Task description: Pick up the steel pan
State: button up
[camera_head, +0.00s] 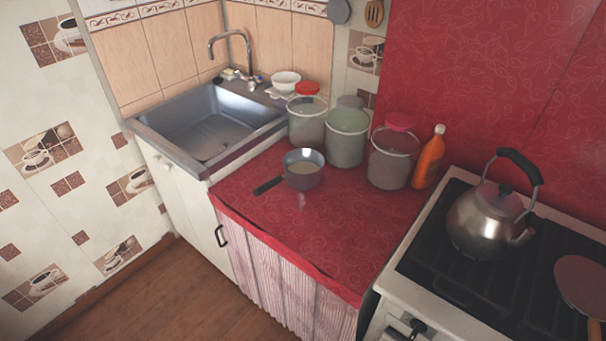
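The steel pan (303,179) stands upright on the red oilcloth counter (290,230), between the sink and the stove. It is a small round pan with a dark handle (268,186) that points to the left and towards the front edge. Its inside looks pale; I cannot tell whether it holds anything. My gripper is not in view, so nothing is seen touching the pan.
The sink (208,128) is at the left; a kettle (484,222) sits on the stove (455,270). The counter's front is clear.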

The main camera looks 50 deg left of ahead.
aim_at(303, 168)
jog(key=k+u, duration=0.15)
jog(key=u, duration=0.25)
jog(key=k+u, duration=0.15)
jog(key=u, duration=1.35)
jog(key=i+j+z, duration=0.15)
jog(key=z, duration=0.35)
jog(key=i+j+z, duration=0.1)
jog(key=z, duration=0.4)
jog(key=i+j+z, duration=0.15)
jog(key=j, duration=0.35)
jog(key=i+j+z, duration=0.1)
jog(key=j, duration=0.4)
jog(key=i+j+z, duration=0.15)
jog(key=j, duration=0.35)
jog(key=j+z, duration=0.1)
jog(key=j, duration=0.45)
jog(key=i+j, duration=0.1)
jog(key=j, duration=0.9)
jog(key=i+z, duration=0.05)
